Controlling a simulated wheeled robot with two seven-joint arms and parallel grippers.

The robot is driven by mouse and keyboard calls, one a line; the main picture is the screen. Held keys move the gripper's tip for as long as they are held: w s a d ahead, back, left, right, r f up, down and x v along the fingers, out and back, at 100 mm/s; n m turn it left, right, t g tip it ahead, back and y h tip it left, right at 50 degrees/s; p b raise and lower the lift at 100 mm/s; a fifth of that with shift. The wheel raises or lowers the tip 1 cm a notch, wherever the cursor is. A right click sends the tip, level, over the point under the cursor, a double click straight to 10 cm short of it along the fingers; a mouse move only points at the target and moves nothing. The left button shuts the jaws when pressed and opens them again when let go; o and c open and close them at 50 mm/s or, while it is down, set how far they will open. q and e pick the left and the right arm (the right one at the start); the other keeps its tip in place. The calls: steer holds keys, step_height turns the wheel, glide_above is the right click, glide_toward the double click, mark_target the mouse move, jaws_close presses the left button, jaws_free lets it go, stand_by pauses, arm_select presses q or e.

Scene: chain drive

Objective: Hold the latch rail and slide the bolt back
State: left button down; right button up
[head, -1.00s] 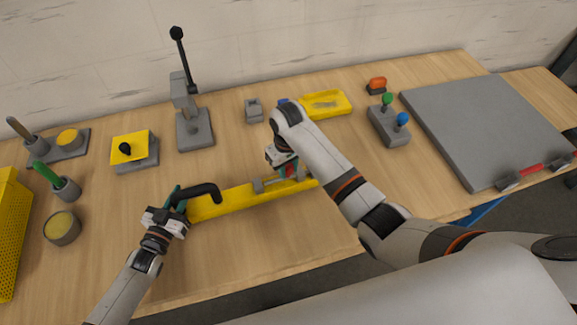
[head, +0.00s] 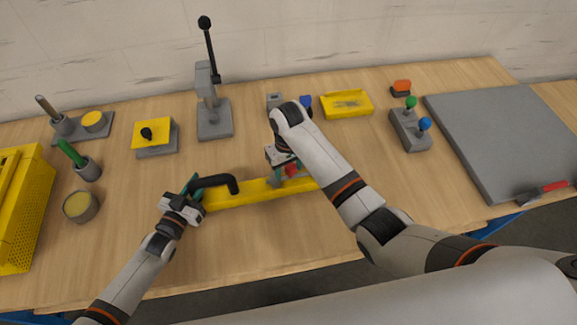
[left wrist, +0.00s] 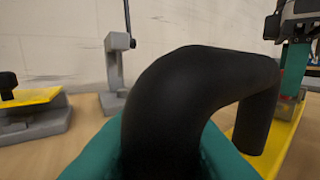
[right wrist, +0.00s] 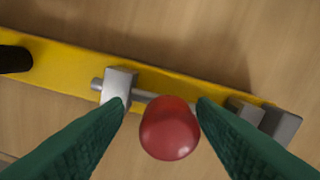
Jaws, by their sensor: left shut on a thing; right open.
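The yellow latch rail (head: 252,193) lies on the bench, with a black handle (head: 218,181) at its left end. My left gripper (head: 192,188) is shut on the black handle, which fills the left wrist view (left wrist: 190,90). The grey bolt (right wrist: 145,96) runs through grey blocks on the rail and carries a red knob (right wrist: 168,128). My right gripper (right wrist: 160,110) is open, with its green fingers on either side of the red knob. In the head view my right gripper (head: 288,165) is over the right part of the rail and partly hides the bolt.
Behind the rail stand a grey lever press (head: 213,118), a yellow-topped block (head: 155,135) and a yellow tray (head: 346,104). A joystick box (head: 410,130) and a large grey plate (head: 505,140) are at right. The bench front is clear.

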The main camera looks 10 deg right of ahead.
mark_target(289, 165)
arm_select(q)
steer(key=shift+a, duration=0.15)
arm_select(e)
step_height(289, 165, up, 10)
steer(key=shift+w+d+r, duration=0.1)
steer(key=shift+r, duration=0.95)
arm_select(q)
steer(key=c, duration=1.1)
jaws_free()
steer(key=shift+c, duration=0.2)
